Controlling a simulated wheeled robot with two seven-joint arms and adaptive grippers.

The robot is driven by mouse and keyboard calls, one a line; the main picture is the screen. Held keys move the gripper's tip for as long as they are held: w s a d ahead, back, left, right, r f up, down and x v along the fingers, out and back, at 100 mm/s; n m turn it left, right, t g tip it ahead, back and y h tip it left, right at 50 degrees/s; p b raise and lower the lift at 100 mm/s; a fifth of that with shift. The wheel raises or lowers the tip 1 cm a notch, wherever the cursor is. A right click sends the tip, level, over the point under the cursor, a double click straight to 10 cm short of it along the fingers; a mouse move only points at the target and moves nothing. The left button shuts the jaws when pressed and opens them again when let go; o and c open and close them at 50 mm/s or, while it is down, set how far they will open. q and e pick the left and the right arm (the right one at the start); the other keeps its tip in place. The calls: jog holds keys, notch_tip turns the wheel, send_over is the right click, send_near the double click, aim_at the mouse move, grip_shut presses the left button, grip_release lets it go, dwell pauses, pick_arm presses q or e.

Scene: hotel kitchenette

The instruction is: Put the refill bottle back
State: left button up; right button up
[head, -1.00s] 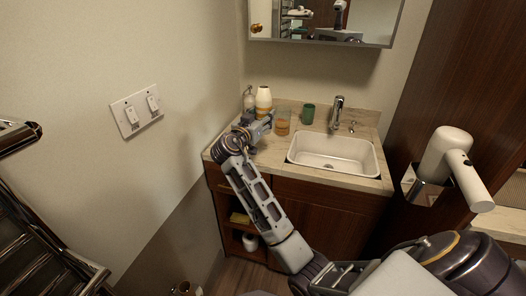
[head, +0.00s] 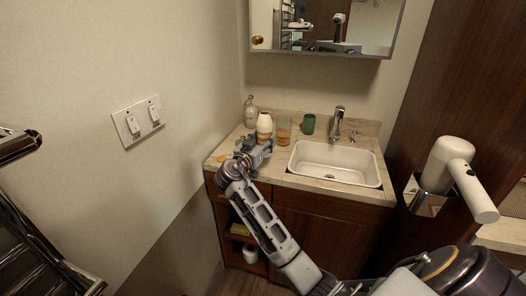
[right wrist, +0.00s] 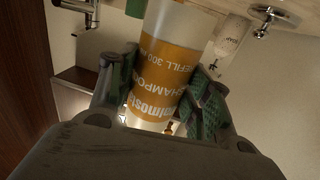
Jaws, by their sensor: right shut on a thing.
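The refill bottle (head: 264,124), white with an orange label band, is at the left part of the counter in the head view. In the right wrist view the bottle (right wrist: 166,62) appears upside down, its label reading "REFILL 300" and "SHAMPOO". My right gripper (head: 262,148) is shut on it, with one finger on each side in the right wrist view (right wrist: 158,98). The gripper hides the bottle's lower part in the head view, so I cannot tell whether its base touches the counter. My left gripper is not in view.
A clear soap dispenser (head: 251,112) stands behind the bottle, an amber glass (head: 284,131) to its right, then a green cup (head: 308,124). The white sink (head: 335,163) and tap (head: 337,122) are farther right. An open shelf (head: 236,229) is under the counter's left end.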

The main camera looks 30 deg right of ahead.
notch_tip(320, 180, down, 3)
jog(key=shift+f, duration=0.65)
pick_arm(q)
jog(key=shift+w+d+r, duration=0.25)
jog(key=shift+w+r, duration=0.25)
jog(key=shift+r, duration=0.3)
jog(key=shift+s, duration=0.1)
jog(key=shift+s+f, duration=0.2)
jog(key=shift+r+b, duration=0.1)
jog(key=shift+b, duration=0.2)
pick_arm(e)
jog(key=shift+f, duration=0.1)
jog(key=o, duration=1)
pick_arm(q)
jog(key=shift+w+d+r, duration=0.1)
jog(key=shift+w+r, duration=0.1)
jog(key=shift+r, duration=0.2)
pick_arm(e)
jog(key=shift+o, duration=0.6)
